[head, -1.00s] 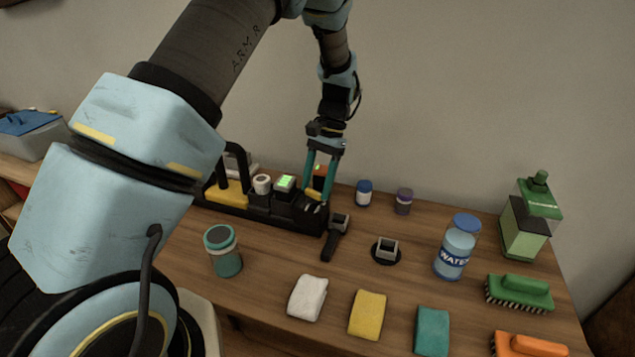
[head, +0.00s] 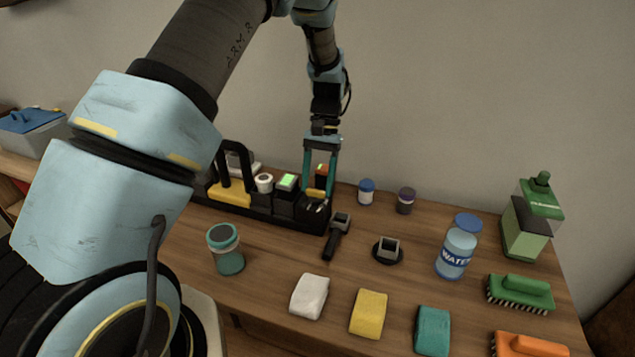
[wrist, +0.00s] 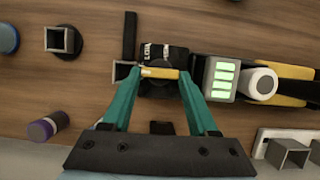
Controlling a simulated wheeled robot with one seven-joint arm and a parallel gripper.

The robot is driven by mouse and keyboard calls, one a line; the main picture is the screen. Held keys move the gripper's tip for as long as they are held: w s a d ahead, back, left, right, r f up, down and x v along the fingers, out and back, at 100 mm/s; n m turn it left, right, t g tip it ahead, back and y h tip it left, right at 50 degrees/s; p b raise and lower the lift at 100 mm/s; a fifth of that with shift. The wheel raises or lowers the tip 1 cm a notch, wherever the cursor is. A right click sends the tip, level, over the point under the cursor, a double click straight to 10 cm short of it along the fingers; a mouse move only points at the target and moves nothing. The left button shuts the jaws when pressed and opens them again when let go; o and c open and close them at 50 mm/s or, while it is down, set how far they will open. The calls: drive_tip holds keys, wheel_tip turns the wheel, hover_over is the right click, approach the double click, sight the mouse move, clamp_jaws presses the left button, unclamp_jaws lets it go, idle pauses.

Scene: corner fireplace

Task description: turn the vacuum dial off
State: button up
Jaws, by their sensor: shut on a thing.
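The black unit (head: 255,212) stands near the wall on the wooden table, with a yellow base part and a black handle at its left. At its right end is a dark dial block (wrist: 155,52) with small white markings, which I cannot read. A short yellow bar (wrist: 160,73) crosses this block and looks like the dial's grip. My gripper (head: 318,192) points down at it, and its teal fingertips are shut on the two ends of the yellow bar. The fingers hide part of the block in the head view.
A green-lit block (head: 287,182) and a white round knob (head: 264,183) stand close left of my gripper. A black handheld tool (head: 336,236) lies in front. Blue-capped (head: 366,191) and purple (head: 405,201) jars stand to the right.

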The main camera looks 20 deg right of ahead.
drive_tip(key=o, duration=1.4)
drive_tip(key=shift+r, duration=0.1)
drive_tip(key=b+v, duration=0.2)
drive_tip(key=v, duration=0.8)
drive_tip(key=shift+w+d+r, duration=0.1)
drive_tip(key=shift+w+r, duration=0.05)
drive_tip(key=shift+r, duration=0.1)
drive_tip(key=a+n+t+h, duration=0.2)
drive_tip(key=a+n, duration=0.1)
drive_tip(key=a, duration=1.5)
drive_tip(key=s+a+n+t, duration=0.1)
drive_tip(key=s+a, duration=0.2)
drive_tip(key=a, duration=0.1)
drive_tip(key=s+a+n+t, duration=0.1)
drive_tip(key=s+a, duration=0.2)
drive_tip(key=a, duration=0.2)
drive_tip(key=s+a+f+n+t+h, duration=0.1)
drive_tip(key=s+a, duration=0.2)
drive_tip(key=a, duration=0.2)
drive_tip(key=shift+s+n, duration=0.15)
drive_tip(key=shift+n, duration=0.15)
